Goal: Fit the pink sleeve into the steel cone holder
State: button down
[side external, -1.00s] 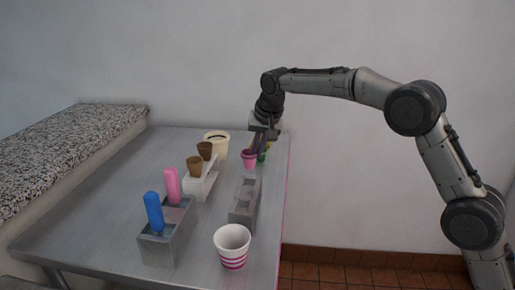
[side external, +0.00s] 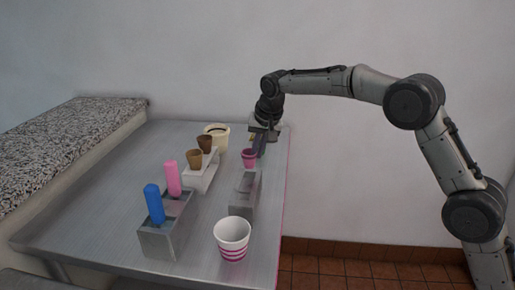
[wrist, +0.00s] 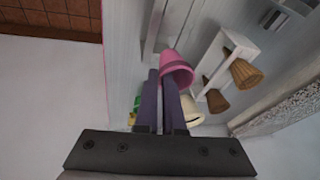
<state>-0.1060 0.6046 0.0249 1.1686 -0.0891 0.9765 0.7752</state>
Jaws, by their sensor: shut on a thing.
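The pink sleeve (side external: 249,158) is a small tapered cup, held at the tips of my gripper (side external: 257,150) above the far right part of the table. In the wrist view the sleeve (wrist: 176,66) is tilted and its wide rim shows by the fingertips (wrist: 162,76). My gripper is shut on its wall. The steel cone holder (side external: 244,195) is a grey metal stand on the table, in front of the sleeve and apart from it. Its openings are hard to make out.
A white stand (side external: 203,179) with two brown cones is left of the steel holder. A cream tub (side external: 220,139) is behind it. A metal box (side external: 164,240) with blue and pink bottles and a striped paper cup (side external: 232,240) stand in front. The table's left half is clear.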

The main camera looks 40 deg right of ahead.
jog(key=shift+f, duration=1.7)
jog(key=c, duration=0.9)
grip_release()
jog(key=shift+c, duration=0.2)
jog(key=shift+r, duration=0.1)
jog(key=v, duration=1.3)
jog(key=shift+r, duration=0.4)
